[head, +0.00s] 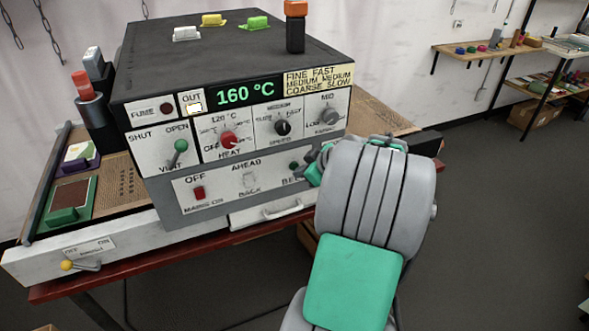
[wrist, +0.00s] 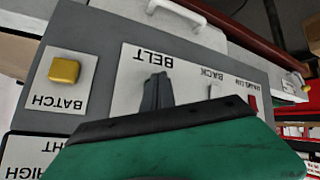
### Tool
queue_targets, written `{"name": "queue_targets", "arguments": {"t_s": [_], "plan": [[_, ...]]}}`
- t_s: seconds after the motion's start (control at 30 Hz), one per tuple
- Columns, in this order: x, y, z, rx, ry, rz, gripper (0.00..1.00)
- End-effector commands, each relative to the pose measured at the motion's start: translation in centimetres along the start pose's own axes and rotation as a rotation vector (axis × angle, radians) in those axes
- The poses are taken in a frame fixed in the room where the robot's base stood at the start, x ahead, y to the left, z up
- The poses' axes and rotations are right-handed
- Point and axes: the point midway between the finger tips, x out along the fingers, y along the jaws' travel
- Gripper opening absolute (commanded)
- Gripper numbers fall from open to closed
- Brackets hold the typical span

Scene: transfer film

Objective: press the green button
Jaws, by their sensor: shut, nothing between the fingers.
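A small dark green button (head: 294,166) shows above the partly covered "BELT" label on the lower front panel of the dark machine (head: 220,60) in the head view. My gripper (head: 307,171) is close to the button's right side; I cannot tell whether it touches. In the wrist view, upside down, the dark fingers of my gripper (wrist: 157,92) are together and empty, by the "BELT" label. They hide the button there. My green gripper body fills the bottom of that view.
A yellow "BATCH" button (wrist: 64,71) lies left of the fingers in the wrist view. A white back/ahead switch (head: 249,180), a red mains switch (head: 199,192) and a green vent lever (head: 178,150) share the front. A white drawer handle (head: 283,213) sits below.

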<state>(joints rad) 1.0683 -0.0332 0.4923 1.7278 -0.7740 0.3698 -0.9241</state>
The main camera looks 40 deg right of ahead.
Motion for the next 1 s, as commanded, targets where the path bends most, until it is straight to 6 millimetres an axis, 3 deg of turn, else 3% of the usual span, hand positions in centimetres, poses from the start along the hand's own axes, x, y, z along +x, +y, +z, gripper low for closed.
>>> {"name": "queue_targets", "arguments": {"t_s": [0.17,0.63,1.0], "plan": [[-0.2,-0.1,0.2,0.0,0.0,0.001,0.0],[-3.9,-2.8,2.9,0.0,0.0,0.001,0.0],[-4.2,-3.1,3.0,0.0,0.0,-0.001,0.0]]}}
